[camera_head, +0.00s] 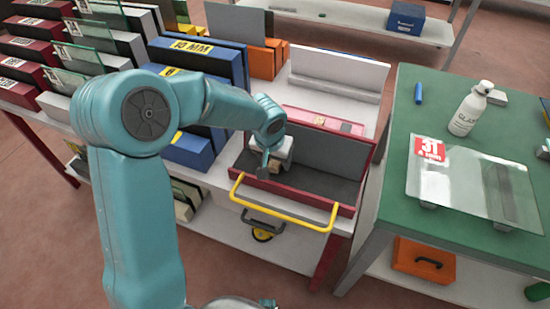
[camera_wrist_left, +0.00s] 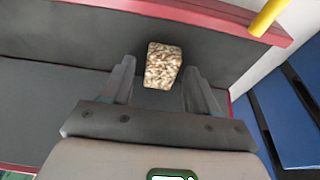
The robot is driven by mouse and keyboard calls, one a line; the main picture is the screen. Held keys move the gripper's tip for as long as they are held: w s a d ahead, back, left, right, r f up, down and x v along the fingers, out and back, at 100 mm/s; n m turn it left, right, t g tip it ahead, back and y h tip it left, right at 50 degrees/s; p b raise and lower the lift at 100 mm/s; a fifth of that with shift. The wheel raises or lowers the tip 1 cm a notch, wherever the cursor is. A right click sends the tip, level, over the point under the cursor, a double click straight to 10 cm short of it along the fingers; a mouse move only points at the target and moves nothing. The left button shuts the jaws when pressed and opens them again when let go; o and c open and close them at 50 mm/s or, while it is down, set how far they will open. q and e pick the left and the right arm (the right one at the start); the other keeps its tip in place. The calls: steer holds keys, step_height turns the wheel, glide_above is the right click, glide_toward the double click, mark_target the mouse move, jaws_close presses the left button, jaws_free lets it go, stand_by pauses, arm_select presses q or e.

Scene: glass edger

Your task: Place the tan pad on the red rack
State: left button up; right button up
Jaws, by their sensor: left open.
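The tan pad (camera_wrist_left: 163,66), a small speckled block, sits between the spread fingertips of my left gripper (camera_wrist_left: 159,78) in the left wrist view, with a gap on each side. In the head view the pad (camera_head: 275,167) is a small tan patch, partly hidden by my left gripper (camera_head: 272,160). My left gripper is open and points down into a dark-floored, red-walled tray (camera_head: 346,210) with a yellow handle. The pad appears to be on the tray's grey floor.
The yellow handle (camera_head: 283,211) runs along the tray's front. A green table (camera_head: 405,245) at the right holds a glass sheet (camera_head: 470,180) and a white bottle (camera_head: 470,108). Blue blocks (camera_head: 205,60) stand left of the tray, close to my left arm.

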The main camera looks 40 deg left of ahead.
arm_select(q)
steer(key=p+v, duration=0.1)
steer(key=v, duration=1.1)
steer(key=shift+s, duration=0.15)
